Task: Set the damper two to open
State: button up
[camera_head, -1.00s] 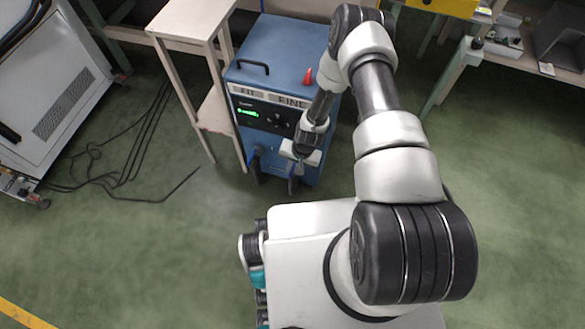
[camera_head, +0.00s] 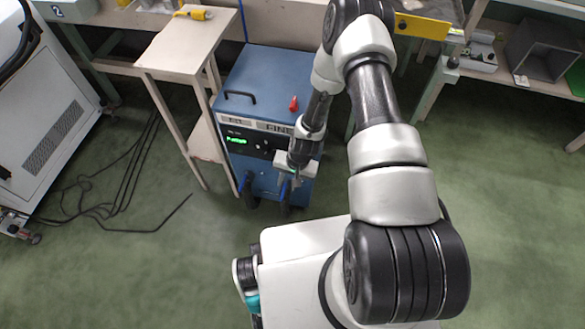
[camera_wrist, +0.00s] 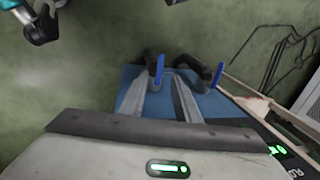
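The blue machine (camera_head: 270,80) has two blue lever handles low on its front, beside black fittings. The left lever (camera_head: 247,181) is clear of my arm, and it also shows in the wrist view (camera_wrist: 217,74). The right lever (camera_head: 284,187) is just below my gripper (camera_head: 291,177) and shows in the wrist view (camera_wrist: 159,68). There, my gripper (camera_wrist: 160,95) has its two fingers apart and empty, pointing toward that lever, which appears between them. I cannot tell whether they touch it. No damper label is readable, so I cannot tell which is damper two.
The machine has a red piece (camera_head: 294,103) and a black handle on top, and a lit green display (camera_head: 237,140). A wooden stand (camera_head: 182,50) is at its left. Black cables (camera_head: 125,180) lie on the green floor. A grey cabinet (camera_head: 55,110) is at far left.

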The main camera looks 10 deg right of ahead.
notch_tip(320, 180, up, 8)
jog(key=d+p, duration=0.1)
jog(key=shift+s+d+r, duration=0.25)
jog(key=shift+s+d, duration=0.05)
jog(key=shift+s, duration=0.05)
dwell(0.3)
